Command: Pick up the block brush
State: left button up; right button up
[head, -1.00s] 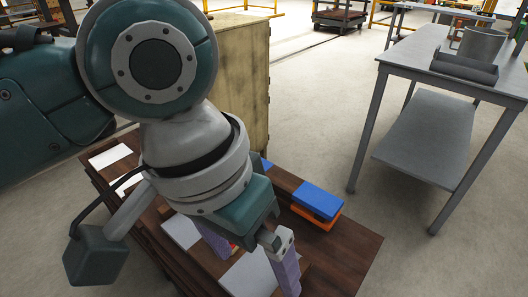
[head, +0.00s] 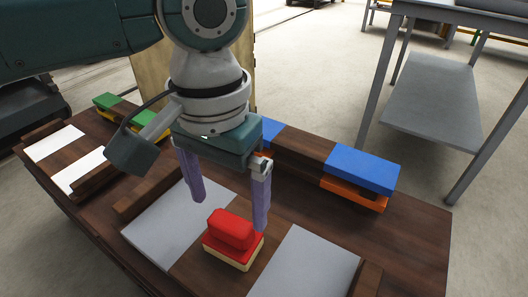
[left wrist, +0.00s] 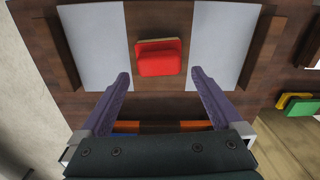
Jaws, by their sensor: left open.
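The block brush (head: 232,237) has a red handle on a pale tan base. It lies on the brown wooden table between two grey plates, and its red top shows in the left wrist view (left wrist: 158,58). My left gripper (head: 228,215) is open and empty, pointing down with its purple fingers apart. In the head view it is above and just behind the brush. In the left wrist view the brush lies ahead of the gap between the fingertips (left wrist: 166,78), with clear space between. My right gripper is in neither view.
Grey plates lie left (head: 180,222) and right (head: 306,276) of the brush. A blue and orange block (head: 358,170) sits at the table's back right, a green and yellow one (head: 115,104) at the back left. A grey metal table (head: 440,88) stands behind on the right.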

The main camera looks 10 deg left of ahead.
aim_at(230, 222)
pick_arm(q)
jog(key=f+b, duration=0.2)
jog(key=f, duration=0.3)
jog(key=shift+s+f, duration=0.1)
jog(key=shift+s, duration=0.1)
jog(key=c, duration=1.3)
jog(key=shift+r+p, duration=3.8)
jog(key=shift+r, duration=6.35)
